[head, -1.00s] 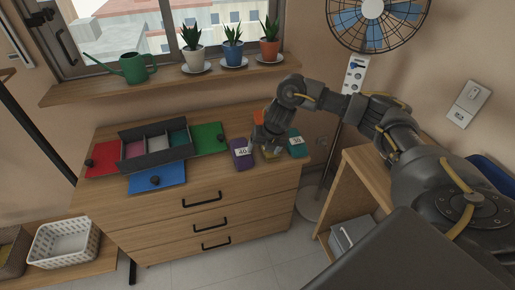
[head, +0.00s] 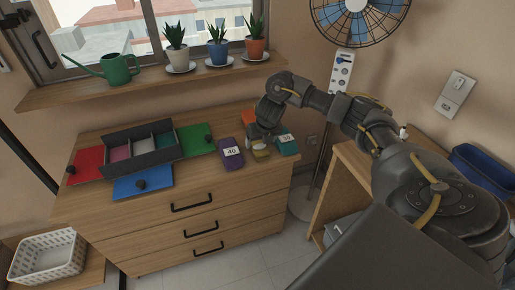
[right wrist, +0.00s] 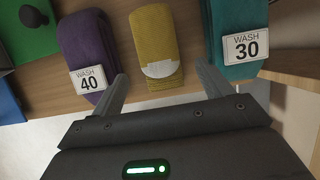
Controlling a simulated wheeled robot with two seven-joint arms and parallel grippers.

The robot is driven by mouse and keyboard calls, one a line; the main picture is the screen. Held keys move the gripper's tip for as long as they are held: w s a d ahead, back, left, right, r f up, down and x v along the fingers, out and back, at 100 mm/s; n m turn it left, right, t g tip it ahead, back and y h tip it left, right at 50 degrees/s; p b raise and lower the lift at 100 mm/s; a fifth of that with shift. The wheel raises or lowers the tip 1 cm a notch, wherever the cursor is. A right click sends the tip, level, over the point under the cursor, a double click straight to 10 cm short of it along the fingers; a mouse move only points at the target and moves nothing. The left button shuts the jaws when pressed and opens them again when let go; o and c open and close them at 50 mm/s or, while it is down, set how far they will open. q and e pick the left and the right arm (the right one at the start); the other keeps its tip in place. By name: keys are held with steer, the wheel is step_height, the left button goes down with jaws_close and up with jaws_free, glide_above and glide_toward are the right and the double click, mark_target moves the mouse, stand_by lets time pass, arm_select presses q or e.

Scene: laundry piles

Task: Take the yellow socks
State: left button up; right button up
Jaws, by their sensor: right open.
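The yellow socks (right wrist: 157,40) lie folded on the dresser top, with a pale band on the near part. In the head view the yellow socks (head: 262,154) show small, partly hidden by my right gripper (head: 262,138). A purple folded item (right wrist: 84,47) with a "WASH 40" tag lies to their left. A teal folded item (right wrist: 238,32) with a "WASH 30" tag lies to their right. In the right wrist view my right gripper (right wrist: 160,92) is open and empty, its fingers spread either side of the socks' near end. My left gripper is not in view.
An organizer (head: 107,140) with several compartments and red, blue and green lids stands on the dresser (head: 160,222). Potted plants (head: 218,52) and a watering can (head: 117,69) stand on the sill above. A white basket (head: 48,258) is low at left. A fan (head: 359,18) stands behind my right arm.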

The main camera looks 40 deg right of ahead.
mark_target(260, 145)
steer(key=x, duration=0.1)
steer(key=b+x, duration=0.1)
steer(key=x, duration=0.2)
steer(key=shift+s+f, duration=0.2)
steer(key=shift+s, duration=0.05)
steer(key=shift+w+f, duration=0.2)
steer(key=shift+f, duration=0.15)
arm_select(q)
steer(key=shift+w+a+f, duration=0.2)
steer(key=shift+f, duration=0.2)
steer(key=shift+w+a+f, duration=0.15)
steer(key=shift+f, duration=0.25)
arm_select(e)
steer(key=shift+c, duration=0.7)
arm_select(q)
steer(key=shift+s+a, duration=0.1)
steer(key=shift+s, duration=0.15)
arm_select(e)
steer(key=c, duration=0.9)
steer(key=shift+r, duration=0.1)
